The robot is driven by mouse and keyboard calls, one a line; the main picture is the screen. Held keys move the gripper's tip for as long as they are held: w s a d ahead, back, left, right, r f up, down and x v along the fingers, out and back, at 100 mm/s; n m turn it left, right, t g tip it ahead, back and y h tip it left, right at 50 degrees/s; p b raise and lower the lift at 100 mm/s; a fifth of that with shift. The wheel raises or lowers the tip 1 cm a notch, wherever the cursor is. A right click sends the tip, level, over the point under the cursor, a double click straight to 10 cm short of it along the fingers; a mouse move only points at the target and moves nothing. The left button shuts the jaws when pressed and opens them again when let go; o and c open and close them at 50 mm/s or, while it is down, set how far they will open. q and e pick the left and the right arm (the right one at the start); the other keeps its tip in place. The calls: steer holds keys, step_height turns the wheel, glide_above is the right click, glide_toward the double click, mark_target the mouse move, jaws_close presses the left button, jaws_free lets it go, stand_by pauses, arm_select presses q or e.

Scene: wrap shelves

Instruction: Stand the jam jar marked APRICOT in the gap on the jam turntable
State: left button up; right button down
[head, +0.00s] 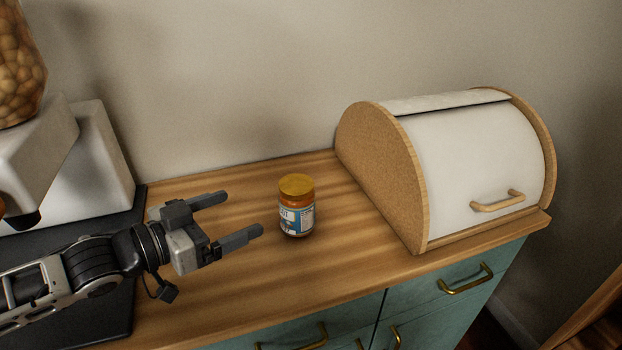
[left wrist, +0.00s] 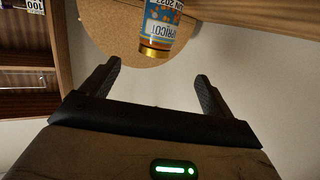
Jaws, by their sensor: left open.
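The jam jar (head: 297,212) with a gold lid and orange contents stands upright on the wooden counter. In the left wrist view the jar (left wrist: 162,25) appears upside down at the top, and its label reads APRICOT. My left gripper (head: 242,216) is open and empty to the left of the jar, its fingers pointing towards it with a small space between. Its two fingers (left wrist: 158,85) also show spread in the left wrist view, with the jar beyond them. The jam turntable is not in view. My right gripper is not in view.
A white bread bin (head: 470,150) with wooden sides stands right of the jar. A white machine with a nut-filled hopper (head: 18,65) stands at the left on a dark mat. The counter (head: 215,275) around the jar is clear; a wall (head: 230,90) rises behind it.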

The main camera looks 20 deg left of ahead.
mark_target(281, 194)
arm_select(q)
steer(key=x, duration=0.9)
steer(key=shift+w+d+r, duration=0.2)
steer(key=shift+d+r, duration=0.1)
steer(key=shift+d, duration=0.1)
steer(key=shift+d+p+x, duration=0.25)
steer(key=shift+p+x, duration=0.15)
steer(key=shift+x, duration=2.5)
steer(key=shift+s, duration=0.15)
steer(key=c, duration=1.2)
steer(key=shift+r, duration=0.2)
steer(key=c, duration=0.4)
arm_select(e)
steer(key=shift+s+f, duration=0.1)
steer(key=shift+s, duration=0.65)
arm_select(q)
steer(key=shift+r, duration=0.1)
